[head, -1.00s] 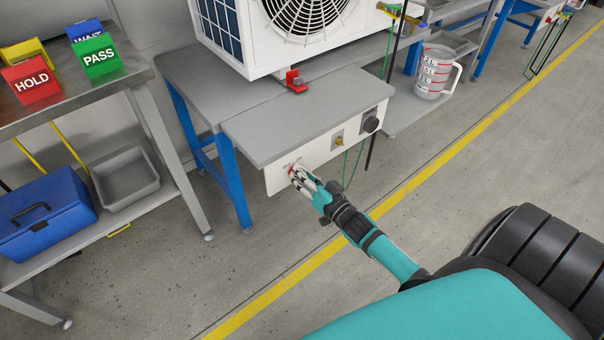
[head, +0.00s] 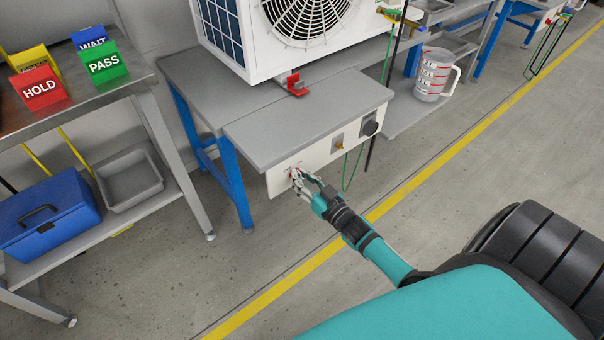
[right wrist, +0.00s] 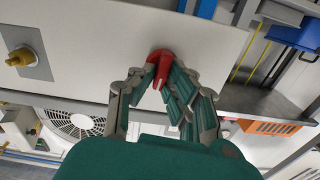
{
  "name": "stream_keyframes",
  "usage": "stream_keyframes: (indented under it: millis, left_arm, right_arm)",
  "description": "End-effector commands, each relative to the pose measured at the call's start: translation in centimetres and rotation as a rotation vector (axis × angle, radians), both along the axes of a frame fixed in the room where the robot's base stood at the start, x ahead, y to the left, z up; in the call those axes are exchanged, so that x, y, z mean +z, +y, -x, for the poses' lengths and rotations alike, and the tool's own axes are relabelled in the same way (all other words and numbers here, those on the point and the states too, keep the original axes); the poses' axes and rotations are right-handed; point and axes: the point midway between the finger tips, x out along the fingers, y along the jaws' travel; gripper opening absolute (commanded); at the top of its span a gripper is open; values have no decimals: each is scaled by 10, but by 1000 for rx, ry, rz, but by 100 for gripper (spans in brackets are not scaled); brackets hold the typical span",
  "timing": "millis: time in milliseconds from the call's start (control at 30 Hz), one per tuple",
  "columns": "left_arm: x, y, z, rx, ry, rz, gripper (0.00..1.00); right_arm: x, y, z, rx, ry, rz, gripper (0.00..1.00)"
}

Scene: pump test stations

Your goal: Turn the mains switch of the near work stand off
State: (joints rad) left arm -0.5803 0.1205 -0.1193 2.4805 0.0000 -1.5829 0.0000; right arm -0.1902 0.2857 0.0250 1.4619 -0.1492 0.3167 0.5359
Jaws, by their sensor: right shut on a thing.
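The near work stand (head: 290,122) has a grey top and a white front panel (head: 318,153). The red mains switch (right wrist: 159,62) is at the left end of that panel, on the white face in the right wrist view. My right gripper (head: 299,178) is at the switch, its fingers shut on the red handle; it also shows in the right wrist view (right wrist: 158,82). The fingers hide part of the switch in the head view. My left gripper is not in view.
A white fan unit (head: 235,40) and a red clamp (head: 296,85) are on the stand. A steel bench with red HOLD (head: 40,92) and green PASS (head: 103,64) blocks is left. Floor in front is clear.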

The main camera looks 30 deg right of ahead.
Motion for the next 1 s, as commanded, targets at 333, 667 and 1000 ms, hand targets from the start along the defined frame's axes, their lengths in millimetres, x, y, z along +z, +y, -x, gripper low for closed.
stream_keyframes:
  millis: [333,667,1000]
  left_arm:
    - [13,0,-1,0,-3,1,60]
    - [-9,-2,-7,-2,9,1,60]
    - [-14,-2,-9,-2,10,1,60]
  right_arm:
    - [1,3,0,0,-24,320,0]
    - [-1,4,1,0,-41,541,0]
    - [-2,5,1,0,-49,638,0]
